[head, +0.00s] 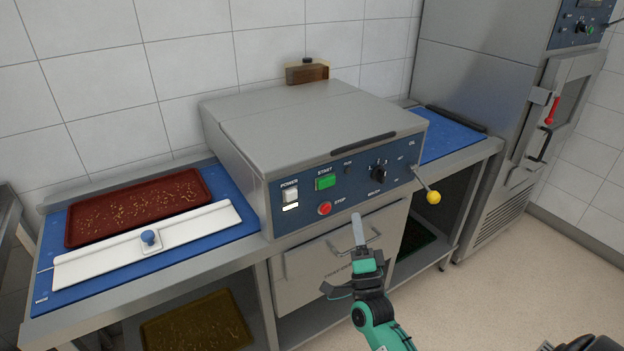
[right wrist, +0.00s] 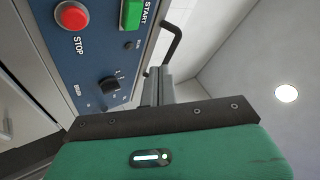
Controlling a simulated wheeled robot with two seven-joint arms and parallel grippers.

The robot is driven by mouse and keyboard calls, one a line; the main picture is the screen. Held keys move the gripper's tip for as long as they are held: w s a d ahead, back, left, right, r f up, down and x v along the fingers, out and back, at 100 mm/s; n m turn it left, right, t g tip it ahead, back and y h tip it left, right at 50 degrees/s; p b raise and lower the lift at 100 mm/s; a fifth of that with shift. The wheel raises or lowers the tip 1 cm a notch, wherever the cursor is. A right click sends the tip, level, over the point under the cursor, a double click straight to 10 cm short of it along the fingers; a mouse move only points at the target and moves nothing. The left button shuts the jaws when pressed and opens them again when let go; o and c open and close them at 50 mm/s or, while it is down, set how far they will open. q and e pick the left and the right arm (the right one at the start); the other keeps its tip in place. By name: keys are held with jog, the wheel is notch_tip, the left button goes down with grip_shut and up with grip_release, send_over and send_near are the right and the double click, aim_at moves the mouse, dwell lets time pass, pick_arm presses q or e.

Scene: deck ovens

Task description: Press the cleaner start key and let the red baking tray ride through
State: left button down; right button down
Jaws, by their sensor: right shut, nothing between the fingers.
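The red baking tray (head: 138,206), with crumbs on it, lies on the blue infeed bed left of the cleaner (head: 310,118), behind a white guide bar (head: 195,229) with a blue knob. The green start key (head: 325,182) is on the blue front panel, above the red stop key (head: 324,208); both show in the right wrist view, start key (right wrist: 131,14) and stop key (right wrist: 71,15). My right gripper (head: 358,222) is shut and empty, its fingers pointing up in front of the panel, below and right of the start key. Its fingers (right wrist: 157,86) appear apart from both keys. My left gripper is out of view.
A white power switch (head: 290,197), a black knob (head: 378,173) and a yellow-ended lever (head: 433,197) are on the cleaner. The blue outfeed bed (head: 445,143) at right looks bare. A brownish tray (head: 197,325) lies on the lower shelf. A tall oven (head: 480,90) stands at right.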

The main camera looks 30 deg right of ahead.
aim_at(326, 182)
notch_tip(326, 182, up, 3)
jog(key=shift+f+m+t+h, duration=0.2)
jog(key=shift+m+t+h, duration=0.1)
jog(key=shift+m+t, duration=0.15)
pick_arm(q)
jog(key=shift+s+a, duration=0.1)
pick_arm(e)
jog(key=shift+w, duration=0.1)
